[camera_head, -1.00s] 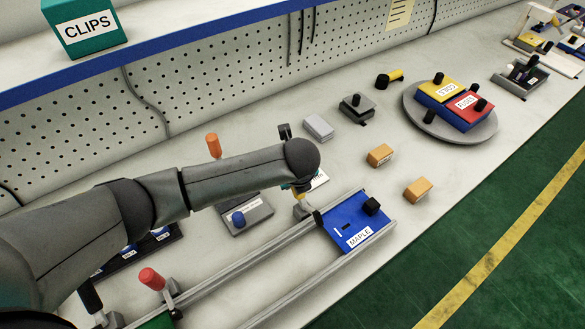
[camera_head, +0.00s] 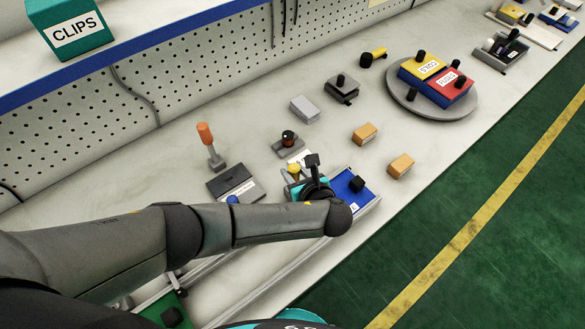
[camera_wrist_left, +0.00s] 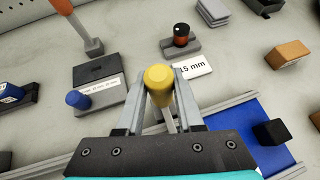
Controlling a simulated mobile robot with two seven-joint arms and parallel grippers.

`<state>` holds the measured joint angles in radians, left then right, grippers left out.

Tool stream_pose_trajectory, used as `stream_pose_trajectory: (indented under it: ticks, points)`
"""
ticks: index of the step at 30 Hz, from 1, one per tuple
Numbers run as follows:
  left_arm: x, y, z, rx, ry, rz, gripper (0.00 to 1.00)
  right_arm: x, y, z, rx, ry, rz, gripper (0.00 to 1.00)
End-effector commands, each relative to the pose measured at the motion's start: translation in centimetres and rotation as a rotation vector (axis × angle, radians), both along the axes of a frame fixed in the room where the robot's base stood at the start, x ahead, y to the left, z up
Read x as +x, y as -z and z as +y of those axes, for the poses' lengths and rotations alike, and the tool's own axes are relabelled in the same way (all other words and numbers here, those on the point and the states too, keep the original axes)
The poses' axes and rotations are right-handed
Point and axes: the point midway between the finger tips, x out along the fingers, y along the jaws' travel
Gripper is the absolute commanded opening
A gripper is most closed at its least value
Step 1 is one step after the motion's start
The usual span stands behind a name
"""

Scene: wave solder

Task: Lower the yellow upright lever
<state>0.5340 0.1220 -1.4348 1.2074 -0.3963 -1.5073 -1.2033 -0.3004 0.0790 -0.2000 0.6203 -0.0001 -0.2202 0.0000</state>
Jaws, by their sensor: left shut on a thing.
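The yellow lever (camera_head: 293,168) stands behind the rails, close to the blue block on them. In the left wrist view its round yellow knob (camera_wrist_left: 158,78) sits between my two fingers, pointing toward the camera, with a grey stem running down below it. My left gripper (camera_head: 294,176) is shut on the yellow lever. The wrist and forearm hide the lever's base in the head view, so its exact tilt is hard to tell. My right gripper is not in view.
An orange-handled lever (camera_head: 205,134) stands to the left, beside a grey box with a blue knob (camera_head: 232,199). A dark-red knob on a grey base (camera_head: 288,146) is just behind. The blue block (camera_head: 350,188) sits on the rails. Orange blocks (camera_head: 365,133) lie to the right.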

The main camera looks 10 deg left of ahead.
Motion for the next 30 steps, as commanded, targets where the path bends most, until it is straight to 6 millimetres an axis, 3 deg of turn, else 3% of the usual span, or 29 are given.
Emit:
stream_pose_trajectory:
  ticks: [13,14,15,21,30]
  points:
    - [-0.03,-0.04,-0.03,0.009,0.001,-0.008,0.0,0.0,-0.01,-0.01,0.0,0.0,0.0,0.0]
    - [-0.03,-0.04,-0.03,0.009,0.001,-0.008,0.39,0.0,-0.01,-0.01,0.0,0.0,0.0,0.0]
    - [-0.03,-0.03,-0.03,0.009,0.001,-0.008,0.44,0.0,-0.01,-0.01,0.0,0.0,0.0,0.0]
    - [-0.03,-0.01,-0.03,0.008,0.001,-0.006,0.66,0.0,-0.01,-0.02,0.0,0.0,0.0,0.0]
    - [-0.19,-0.1,-0.13,0.006,0.002,-0.006,0.66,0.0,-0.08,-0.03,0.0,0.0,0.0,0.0]
